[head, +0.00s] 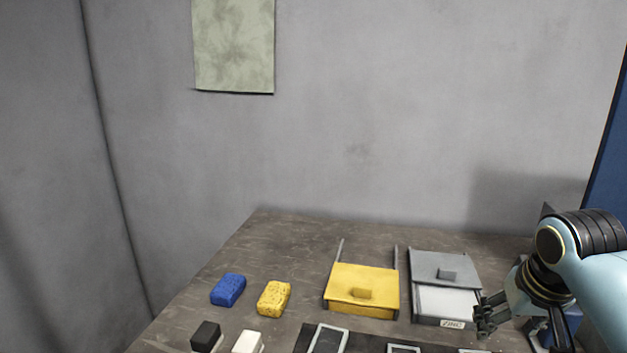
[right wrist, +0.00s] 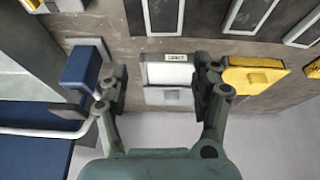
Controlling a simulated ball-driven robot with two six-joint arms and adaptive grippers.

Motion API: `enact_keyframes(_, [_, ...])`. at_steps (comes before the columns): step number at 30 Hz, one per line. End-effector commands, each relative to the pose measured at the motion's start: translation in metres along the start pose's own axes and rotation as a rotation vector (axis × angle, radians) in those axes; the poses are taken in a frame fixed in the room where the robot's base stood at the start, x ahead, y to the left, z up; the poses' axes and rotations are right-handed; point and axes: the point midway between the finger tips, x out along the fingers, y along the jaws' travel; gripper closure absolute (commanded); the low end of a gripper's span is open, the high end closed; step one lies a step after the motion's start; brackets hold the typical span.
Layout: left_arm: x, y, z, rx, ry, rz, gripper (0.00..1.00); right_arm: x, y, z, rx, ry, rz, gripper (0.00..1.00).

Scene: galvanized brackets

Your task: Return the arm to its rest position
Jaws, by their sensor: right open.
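My right arm comes in from the right in the head view, and its gripper (head: 488,316) is beside the right edge of the ZINC-labelled box. In the right wrist view the gripper (right wrist: 160,80) has its fingers wide apart with nothing held. The box also shows between the fingers in the right wrist view (right wrist: 168,74). I cannot tell whether a finger touches it. My left gripper is not in view.
A yellow-lidded box (head: 362,286) stands left of the ZINC box. A blue sponge (head: 228,290), a yellow sponge (head: 274,298), a black block (head: 206,336) and a white block (head: 247,342) lie farther left. Metal frames (head: 329,341) lie on a dark mat. A blue block (right wrist: 82,66) is beside one finger.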

Motion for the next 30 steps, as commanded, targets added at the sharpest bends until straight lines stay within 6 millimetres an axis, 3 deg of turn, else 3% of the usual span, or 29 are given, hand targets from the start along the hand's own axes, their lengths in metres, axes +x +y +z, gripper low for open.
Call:
enact_keyframes(8, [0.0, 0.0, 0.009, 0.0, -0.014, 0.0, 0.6, -0.014, 0.002, 0.081, -0.08, -0.018, 0.001, 0.35])
enact_keyframes(18, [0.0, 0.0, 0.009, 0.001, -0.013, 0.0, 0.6, -0.059, 0.005, 0.174, -0.179, -0.038, -0.006, 0.35])
enact_keyframes(29, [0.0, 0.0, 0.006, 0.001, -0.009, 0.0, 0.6, -0.114, 0.01, 0.238, -0.252, -0.053, -0.016, 0.35])
enact_keyframes(30, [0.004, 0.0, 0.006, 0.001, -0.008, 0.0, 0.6, -0.098, 0.01, 0.239, -0.251, -0.056, -0.015, 0.35])
